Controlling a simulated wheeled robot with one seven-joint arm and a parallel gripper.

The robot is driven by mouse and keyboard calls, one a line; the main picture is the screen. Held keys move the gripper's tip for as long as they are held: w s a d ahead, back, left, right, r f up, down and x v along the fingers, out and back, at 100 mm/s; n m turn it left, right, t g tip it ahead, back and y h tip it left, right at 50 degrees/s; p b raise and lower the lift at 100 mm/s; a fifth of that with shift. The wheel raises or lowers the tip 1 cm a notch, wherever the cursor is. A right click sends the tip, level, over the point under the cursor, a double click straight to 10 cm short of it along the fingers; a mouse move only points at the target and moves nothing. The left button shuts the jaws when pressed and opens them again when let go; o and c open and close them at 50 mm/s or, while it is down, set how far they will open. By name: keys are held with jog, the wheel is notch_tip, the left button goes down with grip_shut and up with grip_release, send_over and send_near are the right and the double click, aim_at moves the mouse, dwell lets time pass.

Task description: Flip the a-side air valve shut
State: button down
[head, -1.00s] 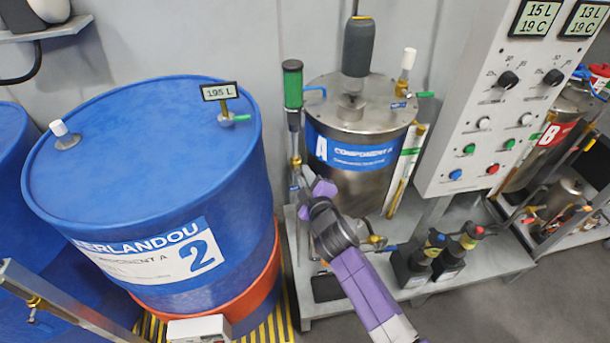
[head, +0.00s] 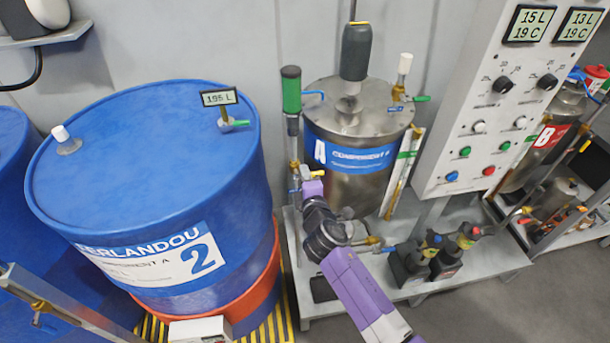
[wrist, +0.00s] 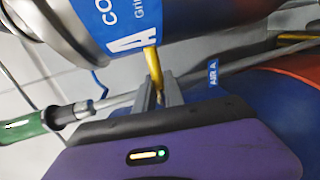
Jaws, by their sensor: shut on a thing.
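The A-side air valve has a yellow lever (wrist: 153,65), seen in the wrist view beside the blue "AIR A" tag (wrist: 213,73). My gripper (wrist: 158,93) is shut on the lever, with one grey finger on each side of it. In the head view the yellow lever (head: 318,173) shows just above my purple gripper (head: 311,186), by the pipe left of the Component A tank (head: 365,188). The lever points to the right there. The valve body is mostly hidden in the wrist view.
The blue drum (head: 130,150) stands close on the left. The control panel (head: 490,110) and small dark pumps (head: 412,262) are to the right. The bench edge lies below my arm.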

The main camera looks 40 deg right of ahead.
dwell(0.4)
jog(key=c, duration=1.4)
grip_release()
jog(key=shift+c, duration=0.2)
jog(key=v, duration=0.7)
jog(key=shift+s+a+b, duration=0.3)
jog(key=shift+b, duration=0.15)
jog(key=shift+r, duration=0.1)
